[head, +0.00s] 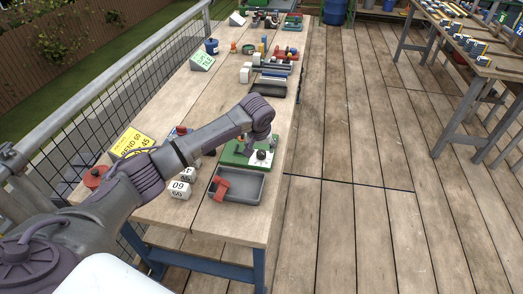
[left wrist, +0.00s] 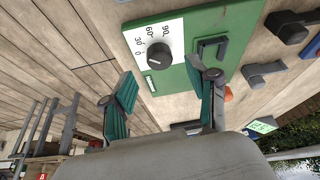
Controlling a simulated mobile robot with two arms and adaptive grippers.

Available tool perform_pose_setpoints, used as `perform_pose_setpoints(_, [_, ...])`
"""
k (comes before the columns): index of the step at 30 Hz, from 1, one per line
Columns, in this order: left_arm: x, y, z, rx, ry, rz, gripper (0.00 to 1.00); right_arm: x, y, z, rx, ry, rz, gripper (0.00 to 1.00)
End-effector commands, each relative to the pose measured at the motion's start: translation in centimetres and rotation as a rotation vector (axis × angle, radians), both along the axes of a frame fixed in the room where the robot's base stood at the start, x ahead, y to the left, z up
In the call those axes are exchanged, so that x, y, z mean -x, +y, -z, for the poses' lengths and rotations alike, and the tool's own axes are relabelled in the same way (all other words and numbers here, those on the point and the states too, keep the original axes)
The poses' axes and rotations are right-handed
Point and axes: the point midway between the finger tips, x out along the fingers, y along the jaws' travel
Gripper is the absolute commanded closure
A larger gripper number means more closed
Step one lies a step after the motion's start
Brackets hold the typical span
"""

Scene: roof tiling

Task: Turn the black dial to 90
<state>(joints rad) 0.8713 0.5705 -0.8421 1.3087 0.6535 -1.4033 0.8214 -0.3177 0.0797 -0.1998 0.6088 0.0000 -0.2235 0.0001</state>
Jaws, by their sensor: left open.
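The black dial (left wrist: 158,56) sits on a white plate marked 0, 30, 60 and 90, on a green board (left wrist: 205,25). I cannot make out clearly which mark it points to. In the head view the dial (head: 261,155) is small, on the white corner of the green board (head: 233,156). My left gripper (head: 260,143) is above the board, close to the dial. In the left wrist view its two teal-padded fingers (left wrist: 160,78) are spread wide, one on each side of the dial, with nothing between them. My right gripper is not in view.
A grey tray (head: 248,196) with a red item lies just in front of the board. Number blocks (head: 179,189) and a yellow sign (head: 131,143) stand to the left. More tools (head: 265,66) lie farther along the bench. A black handle (left wrist: 209,47) is beside the dial.

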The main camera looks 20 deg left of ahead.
Motion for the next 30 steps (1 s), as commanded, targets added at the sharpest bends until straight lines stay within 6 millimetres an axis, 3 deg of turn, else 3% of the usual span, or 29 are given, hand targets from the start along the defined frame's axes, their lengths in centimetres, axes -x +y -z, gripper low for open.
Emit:
perform_pose_setpoints(3, [-0.7,0.2,1.9,-0.001,0.001,0.001,0.41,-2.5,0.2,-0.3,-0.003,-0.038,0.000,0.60])
perform_pose_setpoints(6, [-1.2,0.4,3.0,0.000,-0.001,-0.001,0.41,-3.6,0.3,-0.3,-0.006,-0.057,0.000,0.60])
perform_pose_setpoints(20, [-1.6,0.5,4.1,0.000,-0.002,0.002,0.43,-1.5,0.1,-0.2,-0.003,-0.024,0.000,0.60])
perform_pose_setpoints(30, [-1.6,0.5,4.1,0.000,-0.002,0.001,0.99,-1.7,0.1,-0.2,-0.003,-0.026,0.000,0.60])
